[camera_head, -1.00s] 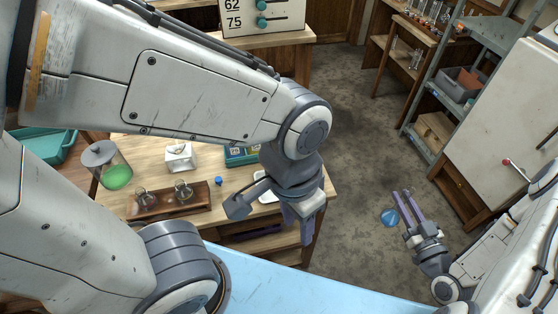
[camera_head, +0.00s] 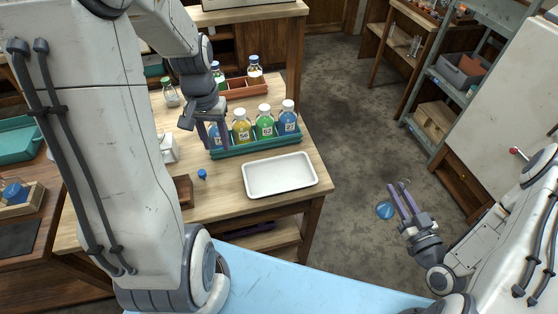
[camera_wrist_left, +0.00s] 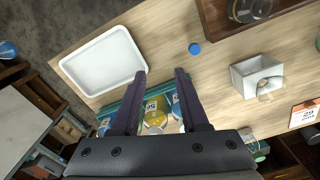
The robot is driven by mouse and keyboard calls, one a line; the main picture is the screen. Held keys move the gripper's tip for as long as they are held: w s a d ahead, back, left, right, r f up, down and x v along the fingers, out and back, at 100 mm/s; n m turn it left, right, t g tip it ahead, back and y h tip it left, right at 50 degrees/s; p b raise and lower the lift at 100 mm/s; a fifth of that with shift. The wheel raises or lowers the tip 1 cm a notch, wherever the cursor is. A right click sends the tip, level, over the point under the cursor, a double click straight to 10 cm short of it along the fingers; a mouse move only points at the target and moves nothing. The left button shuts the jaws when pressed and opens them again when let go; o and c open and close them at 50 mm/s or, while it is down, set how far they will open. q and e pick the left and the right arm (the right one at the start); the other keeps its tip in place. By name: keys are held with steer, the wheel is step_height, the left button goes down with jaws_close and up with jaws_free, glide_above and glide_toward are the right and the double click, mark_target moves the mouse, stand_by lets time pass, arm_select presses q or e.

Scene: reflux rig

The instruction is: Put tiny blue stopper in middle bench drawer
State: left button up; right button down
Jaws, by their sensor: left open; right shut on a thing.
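The tiny blue stopper (camera_head: 202,174) stands on the wooden bench top, left of the white tray. It also shows in the left wrist view (camera_wrist_left: 195,48), beyond my fingertips. My left gripper (camera_head: 213,138) is open and empty, above the row of bottles behind the stopper; its parted fingers show in the left wrist view (camera_wrist_left: 160,73). My right gripper (camera_head: 400,189) is shut on a blue rounded thing (camera_head: 384,210), over the floor right of the bench. The bench front is partly hidden by my left arm, and I cannot make out the middle drawer.
A white tray (camera_head: 280,175) lies at the bench's right. A green rack (camera_head: 255,146) of several bottles stands behind it. Floor right of the bench is clear.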

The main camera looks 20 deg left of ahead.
arm_select(q)
steer(key=n+b, duration=0.1)
steer(key=n, duration=0.1)
glide_above(201, 172)
step_height(201, 172, down, 4)
steer(key=f, duration=0.6)
steer(key=shift+s, duration=0.2)
steer(key=shift+w+f+p, duration=0.15)
steer(key=shift+f+p, duration=0.1)
steer(key=shift+f, duration=1.2)
steer(key=shift+w+f+p, duration=0.1)
steer(key=shift+f+p, duration=0.15)
steer(key=shift+f, duration=1.15)
jaws_close()
